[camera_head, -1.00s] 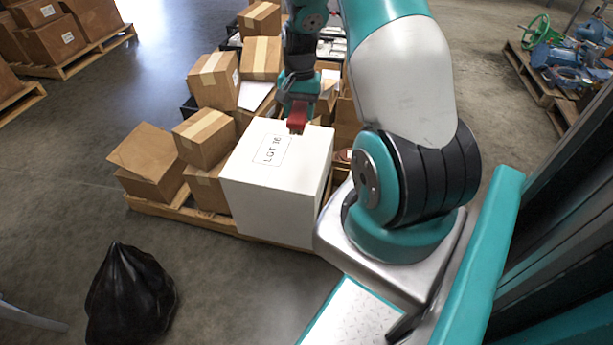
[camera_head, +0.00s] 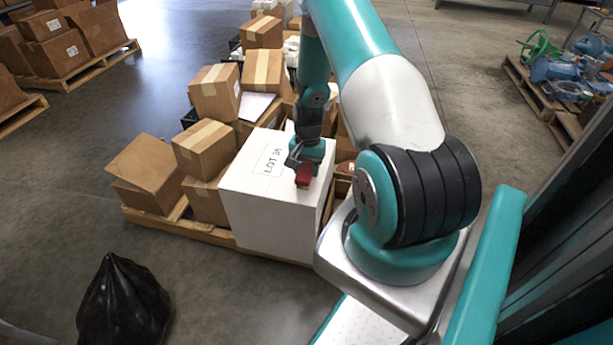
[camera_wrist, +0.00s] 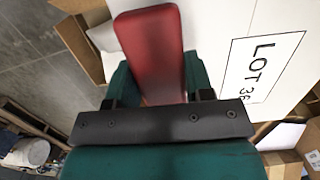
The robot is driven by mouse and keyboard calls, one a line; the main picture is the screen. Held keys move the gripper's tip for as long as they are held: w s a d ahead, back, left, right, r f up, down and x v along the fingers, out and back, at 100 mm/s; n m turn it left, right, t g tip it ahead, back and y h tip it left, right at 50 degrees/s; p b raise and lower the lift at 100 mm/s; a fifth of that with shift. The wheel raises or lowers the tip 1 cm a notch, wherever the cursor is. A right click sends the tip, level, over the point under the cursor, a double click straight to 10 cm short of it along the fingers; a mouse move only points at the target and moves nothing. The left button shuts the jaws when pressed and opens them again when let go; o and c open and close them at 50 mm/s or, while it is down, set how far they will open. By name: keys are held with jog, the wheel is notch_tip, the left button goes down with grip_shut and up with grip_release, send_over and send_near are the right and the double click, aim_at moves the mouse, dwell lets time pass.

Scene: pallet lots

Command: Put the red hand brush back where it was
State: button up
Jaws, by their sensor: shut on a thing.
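The red hand brush (camera_head: 304,175) is held in my gripper (camera_head: 303,164) over the white box (camera_head: 270,215) marked LOT 36. In the wrist view the red brush (camera_wrist: 153,45) sticks out between the fingers of my gripper (camera_wrist: 152,85). The gripper is shut on it. The brush shows against the box's top near its right edge; whether it touches the top I cannot tell. The white box top (camera_wrist: 215,30) and its label also show in the wrist view. Any bristles are hidden.
Several brown cartons (camera_head: 203,148) stand on the wooden pallet (camera_head: 190,228) around the white box. A black bag (camera_head: 125,305) sits on the floor at the lower left. Another pallet with blue machine parts (camera_head: 560,78) is at the upper right.

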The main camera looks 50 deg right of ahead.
jog(key=shift+f, duration=1.4)
jog(key=shift+f, duration=0.15)
jog(key=o, duration=0.8)
jog(key=shift+o, duration=0.2)
